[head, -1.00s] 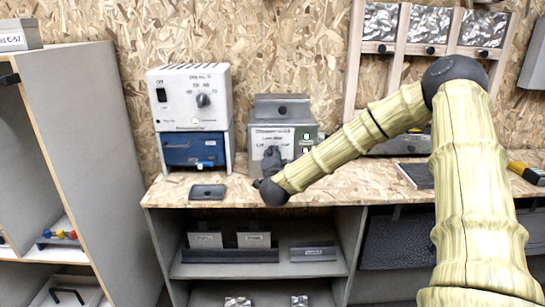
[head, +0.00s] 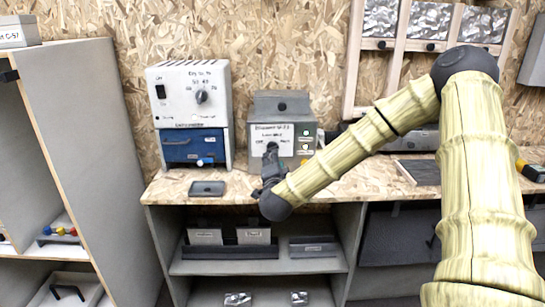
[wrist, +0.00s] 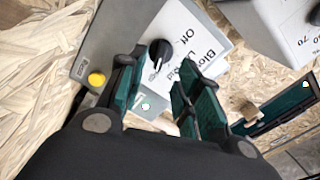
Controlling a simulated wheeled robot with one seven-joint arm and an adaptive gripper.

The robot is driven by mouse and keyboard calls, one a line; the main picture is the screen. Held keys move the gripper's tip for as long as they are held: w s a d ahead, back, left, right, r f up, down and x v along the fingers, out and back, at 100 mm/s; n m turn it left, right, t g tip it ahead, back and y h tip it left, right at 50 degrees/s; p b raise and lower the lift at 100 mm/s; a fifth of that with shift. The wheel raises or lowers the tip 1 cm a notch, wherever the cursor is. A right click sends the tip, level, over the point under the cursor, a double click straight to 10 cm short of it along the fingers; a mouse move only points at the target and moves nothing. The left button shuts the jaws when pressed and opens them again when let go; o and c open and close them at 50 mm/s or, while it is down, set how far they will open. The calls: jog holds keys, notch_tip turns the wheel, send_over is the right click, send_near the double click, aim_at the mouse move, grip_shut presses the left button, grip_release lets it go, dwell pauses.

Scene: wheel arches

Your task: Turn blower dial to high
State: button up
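The blower control box (head: 262,109) is a grey housing with a white label, standing on the wooden bench. My gripper (wrist: 161,72) is open, with one green-lined finger on each side of the dial in this view. The fingers look empty, and I cannot tell whether they touch the dial. In the head view my gripper (head: 271,165) is in front of the box's lower face and hides part of it.
A white unit with a knob (head: 201,97) stands left of the box, above a blue drawer (head: 190,149). A small dark tray (head: 207,188) lies on the bench (head: 170,186). A yellow button (wrist: 97,78) shows beside the dial. A grey cabinet (head: 85,120) stands at left.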

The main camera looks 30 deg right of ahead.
jog(key=v, duration=0.4)
jog(key=shift+s+a, duration=0.15)
jog(key=shift+s, duration=0.15)
jog(key=s+a+f+n+g+y+p, duration=0.35)
jog(key=s+a+f+n, duration=0.35)
jog(key=f, duration=0.5)
jog(key=s+a+f+n+g+y+p, duration=0.25)
jog(key=s+a+f+n+y, duration=0.2)
jog(key=a+f, duration=0.6)
jog(key=s+a+f+n+g+p, duration=0.1)
jog(key=s+f+n+g+p, duration=0.1)
jog(key=s, duration=0.8)
jog(key=s+a+f+n+g+y+p, duration=0.1)
jog(key=s+a+f+n+g+p, duration=0.1)
jog(key=s+f, duration=0.4)
jog(key=s+a+f+n+g+p, duration=0.1)
jog(key=s+f+n+g, duration=0.3)
jog(key=s, duration=1)
jog(key=shift+s+a+f+g+y+p, duration=0.3)
jog(key=shift+g+p, duration=0.2)
jog(key=shift+g, duration=0.1)
